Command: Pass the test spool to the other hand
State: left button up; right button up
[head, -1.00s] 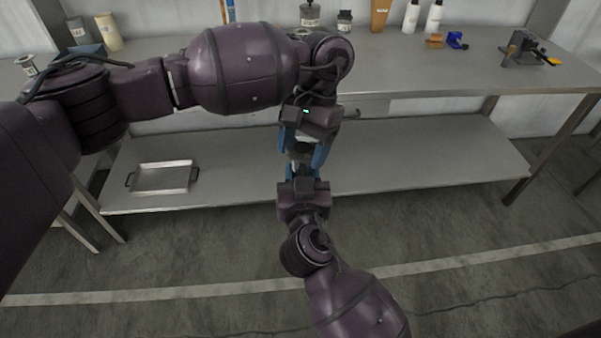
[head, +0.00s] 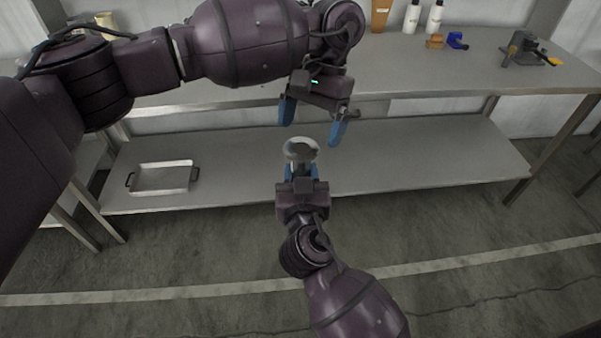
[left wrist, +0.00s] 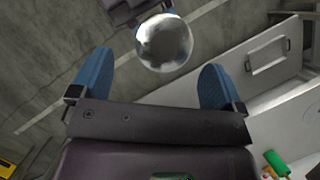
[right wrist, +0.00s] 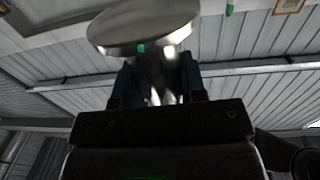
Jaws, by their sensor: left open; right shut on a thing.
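The test spool (head: 301,149) is a shiny metal piece with a round disc end. My right gripper (head: 303,174) is shut on it and holds it up in front of the table, disc end upward. In the right wrist view the spool's disc (right wrist: 145,28) rises above the fingers, which hide part of its stem. My left gripper (head: 312,125) is open and empty, above and apart from the spool. In the left wrist view the spool's round end (left wrist: 164,43) shows beyond and between the two spread blue fingers (left wrist: 155,88).
A steel table (head: 430,68) with a lower shelf (head: 430,155) stands behind the grippers. A metal tray (head: 161,178) lies on the shelf at left. Bottles (head: 434,17), a blue item (head: 457,40) and a dark fixture (head: 527,50) stand on the tabletop. The floor in front is clear.

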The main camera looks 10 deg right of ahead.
pick_arm(q)
jog(key=v, duration=0.7)
jog(key=w+a+f+n+t+h, duration=0.25)
jog(key=f+n+h, duration=0.35)
jog(key=n, duration=0.6)
jog(key=w+a+f+n+t+h, duration=0.2)
jog(key=f+n+t+h, duration=0.2)
jog(key=n+h, duration=0.6)
jog(key=w+a+f+n+t+h, duration=0.25)
jog(key=f+n+h, duration=0.3)
jog(key=n, duration=0.75)
jog(key=s+a+f+n+t+y, duration=0.5)
jog(key=s+a+f+n+y, duration=0.3)
jog(key=n, duration=0.8)
jog(key=s+a+f+n+t+y, duration=0.5)
jog(key=s+a+f+n, duration=0.35)
jog(key=n, duration=0.85)
jog(key=s+a+f+n+g+y, duration=0.4)
jog(key=s+a+f+n, duration=0.3)
jog(key=s+a+n, duration=0.4)
jog(key=s+a+y, duration=0.1)
jog(key=s, duration=0.2)
jog(key=shift+a+f+y, duration=0.15)
jog(key=shift+a+y, duration=0.2)
